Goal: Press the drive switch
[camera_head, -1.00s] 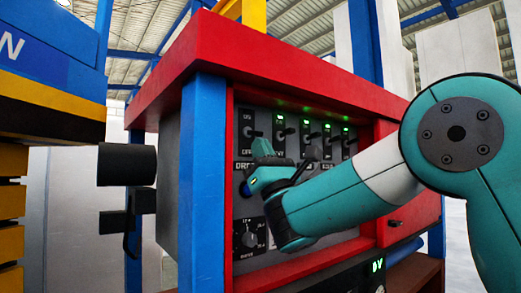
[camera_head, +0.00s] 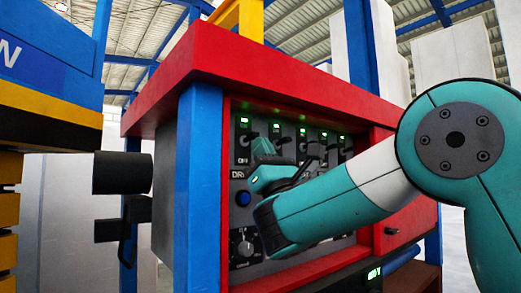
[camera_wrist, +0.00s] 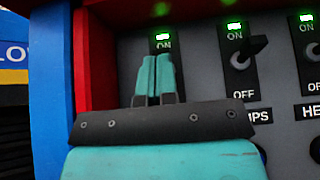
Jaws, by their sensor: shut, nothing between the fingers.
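The drive switch (camera_head: 243,140) is the leftmost toggle in the top row of the grey panel, with part of its label showing below. Its lever is up toward ON, and the green light above it is lit. In the wrist view the switch plate (camera_wrist: 130,62) shows behind the fingers, which hide its lever. My gripper (camera_head: 262,148) is shut and empty, its teal tips just in front of this switch and a little below its lever. The tips also show in the wrist view (camera_wrist: 155,75). I cannot tell whether they touch the lever.
Several more toggles stand to the right, such as the neighbouring one (camera_wrist: 240,55), with green lights lit. A blue button (camera_head: 243,198) and a rotary knob (camera_head: 243,243) sit below. A red frame (camera_head: 250,70) and a blue post (camera_head: 200,190) border the panel.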

